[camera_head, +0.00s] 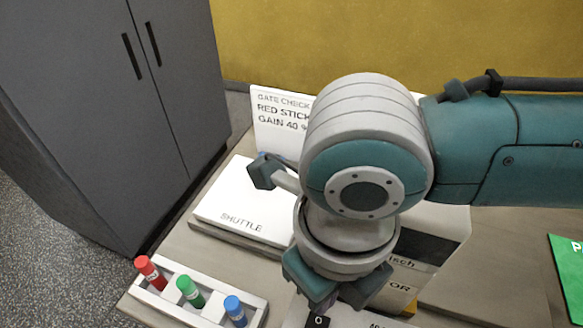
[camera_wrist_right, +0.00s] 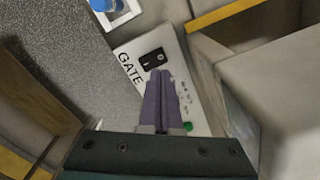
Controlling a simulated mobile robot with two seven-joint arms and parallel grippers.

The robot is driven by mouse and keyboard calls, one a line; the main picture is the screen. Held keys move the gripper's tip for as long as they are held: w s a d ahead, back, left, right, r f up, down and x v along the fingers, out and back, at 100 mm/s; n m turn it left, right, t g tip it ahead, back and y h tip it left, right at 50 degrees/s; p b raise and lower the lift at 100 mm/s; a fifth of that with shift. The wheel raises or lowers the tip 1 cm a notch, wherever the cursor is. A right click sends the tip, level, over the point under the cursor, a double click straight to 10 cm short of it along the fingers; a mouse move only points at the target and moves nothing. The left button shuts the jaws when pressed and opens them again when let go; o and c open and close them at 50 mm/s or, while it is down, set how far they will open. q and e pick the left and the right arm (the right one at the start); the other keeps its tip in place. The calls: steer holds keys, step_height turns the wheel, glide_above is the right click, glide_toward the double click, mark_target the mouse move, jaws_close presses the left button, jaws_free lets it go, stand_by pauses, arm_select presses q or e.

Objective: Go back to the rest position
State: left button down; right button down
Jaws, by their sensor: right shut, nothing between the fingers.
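My right arm comes in from the right in the head view, its teal and grey wrist bent down over the bench. My right gripper (camera_wrist_right: 161,76) is shut and empty in the wrist view, its two fingers side by side. The fingertips overlap a white panel marked GATE (camera_wrist_right: 126,58), next to a black switch (camera_wrist_right: 152,59); whether they touch it I cannot tell. In the head view the black switch (camera_head: 318,321) shows just below the gripper. My left gripper is not in view.
A white SHUTTLE box (camera_head: 230,205) lies left of my wrist. A white rack (camera_head: 190,316) with red, green and blue sticks stands at the front left. A GATE CHECK sign (camera_head: 275,125) is behind. Grey cabinets (camera_head: 120,100) stand at the left; a green card (camera_head: 566,270) lies at the right.

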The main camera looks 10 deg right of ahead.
steer(key=shift+r, duration=0.2)
stand_by(0.3)
steer(key=s+a+r+m+t+y, duration=0.1)
steer(key=s+a+r+m+y, duration=0.2)
steer(key=m, duration=0.5)
steer(key=s+a+r+m+t+y, duration=0.15)
steer(key=a+m, duration=0.25)
steer(key=m, duration=0.4)
steer(key=s+d+r+m+t+h, duration=0.1)
steer(key=s+d+m+h, duration=0.1)
steer(key=d+m, duration=0.85)
steer(key=s+d+r+m+h, duration=0.1)
steer(key=s+d+m+h, duration=0.1)
steer(key=d+m, duration=0.8)
steer(key=a+r+m+p, duration=0.2)
steer(key=a+r+p, duration=0.1)
steer(key=r+p, duration=3)
steer(key=shift+w+r+m+p, duration=0.2)
steer(key=shift+r+m+p, duration=0.15)
steer(key=shift+r, duration=0.1)
